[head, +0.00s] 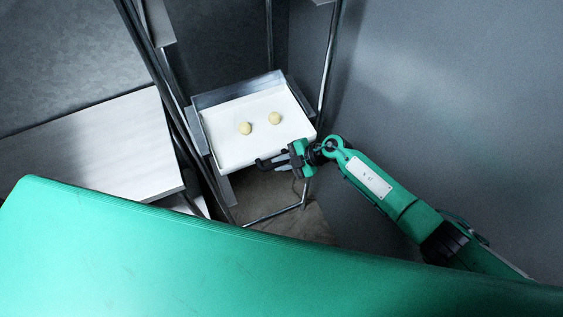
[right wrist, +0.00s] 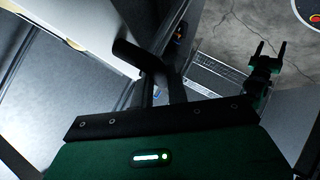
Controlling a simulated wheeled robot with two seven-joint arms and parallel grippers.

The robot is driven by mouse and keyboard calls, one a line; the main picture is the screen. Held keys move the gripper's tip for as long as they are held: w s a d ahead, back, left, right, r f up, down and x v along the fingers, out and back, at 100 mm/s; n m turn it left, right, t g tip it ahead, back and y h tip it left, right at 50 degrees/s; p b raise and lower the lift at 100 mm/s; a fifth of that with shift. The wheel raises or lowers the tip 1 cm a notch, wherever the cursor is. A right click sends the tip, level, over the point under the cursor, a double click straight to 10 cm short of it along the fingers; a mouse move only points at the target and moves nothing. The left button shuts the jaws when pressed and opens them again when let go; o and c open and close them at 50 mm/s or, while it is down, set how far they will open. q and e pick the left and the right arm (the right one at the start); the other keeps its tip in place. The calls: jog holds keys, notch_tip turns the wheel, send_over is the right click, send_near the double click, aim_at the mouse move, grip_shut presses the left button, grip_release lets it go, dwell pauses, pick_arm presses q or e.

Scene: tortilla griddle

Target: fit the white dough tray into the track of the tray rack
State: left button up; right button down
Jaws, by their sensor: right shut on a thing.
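The white dough tray (head: 235,155) carries two pale dough balls, one left (head: 245,128) and one right (head: 275,118). It lies between the metal posts of the tray rack (head: 325,75), with a grey metal wall (head: 235,92) along its far side. My right gripper (head: 272,162) is at the tray's near edge, shut on it; its dark fingers also show in the right wrist view (right wrist: 160,75). The contact and the rack track under the tray are hidden. What looks like my left gripper (right wrist: 268,62) shows in the right wrist view, its fingers apart and empty.
A pale board or table (head: 95,145) lies left of the rack. A large green surface (head: 180,255) fills the front of the head view. A grey wall (head: 450,90) stands close on the right. Brown floor (head: 265,195) shows below the tray.

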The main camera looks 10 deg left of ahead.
aim_at(270, 155)
jog(key=shift+w+a+b, duration=0.2)
jog(key=shift+w+a, duration=0.35)
jog(key=shift+w, duration=0.2)
jog(key=shift+w+a+b, duration=0.2)
jog(key=shift+w+a, duration=0.3)
jog(key=shift+w, duration=0.25)
dwell(2.8)
